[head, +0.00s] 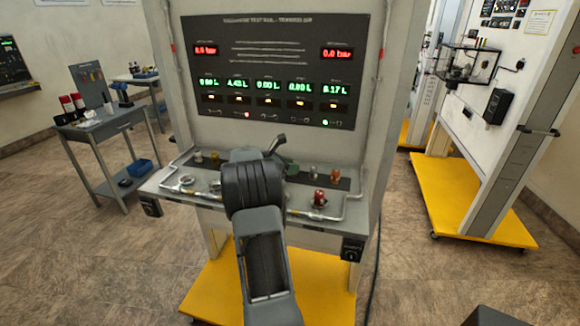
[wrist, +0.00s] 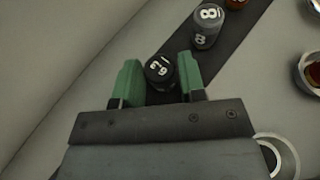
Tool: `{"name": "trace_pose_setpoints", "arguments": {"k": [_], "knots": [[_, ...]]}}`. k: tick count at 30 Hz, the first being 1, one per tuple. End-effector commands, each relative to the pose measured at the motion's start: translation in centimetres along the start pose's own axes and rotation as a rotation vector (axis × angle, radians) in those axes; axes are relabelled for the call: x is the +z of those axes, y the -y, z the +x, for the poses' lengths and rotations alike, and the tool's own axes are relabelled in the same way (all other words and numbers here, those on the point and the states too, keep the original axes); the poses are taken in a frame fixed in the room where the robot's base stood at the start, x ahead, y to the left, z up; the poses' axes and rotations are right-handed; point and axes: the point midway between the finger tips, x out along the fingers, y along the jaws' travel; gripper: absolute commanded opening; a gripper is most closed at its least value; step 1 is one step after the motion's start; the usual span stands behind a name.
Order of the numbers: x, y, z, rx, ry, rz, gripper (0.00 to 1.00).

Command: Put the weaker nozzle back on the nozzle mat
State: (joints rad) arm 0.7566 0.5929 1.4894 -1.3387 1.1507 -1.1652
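My gripper (wrist: 160,68) has two green fingers, seen apart in the wrist view. A black nozzle (wrist: 160,72) with white figures on its top stands between the fingertips, with narrow gaps beside it. A grey nozzle (wrist: 207,26) marked 8 stands farther up on the dark nozzle mat (wrist: 238,42). In the head view my gripper (head: 289,166) is low over the shelf, partly behind my arm, and the black nozzle cannot be made out. The grey nozzle (head: 314,172) and an orange nozzle (head: 335,175) stand to its right. Which nozzle is weaker cannot be told.
A red-topped fitting (head: 319,197) stands at the shelf front, right of my gripper. Pipes (head: 345,205) run along the shelf edges. Brass and pale pieces (head: 198,157) stand at left. The display panel (head: 275,70) rises behind the shelf.

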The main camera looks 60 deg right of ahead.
Motion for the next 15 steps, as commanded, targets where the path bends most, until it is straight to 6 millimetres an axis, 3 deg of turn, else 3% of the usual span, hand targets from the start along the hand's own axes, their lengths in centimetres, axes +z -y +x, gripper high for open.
{"name": "trace_pose_setpoints", "arguments": {"k": [6,15], "knots": [[0.03,0.01,-0.01,0.0,0.0,0.0,0.56],[0.62,-0.01,-0.33,0.001,0.0,0.001,0.56]]}}
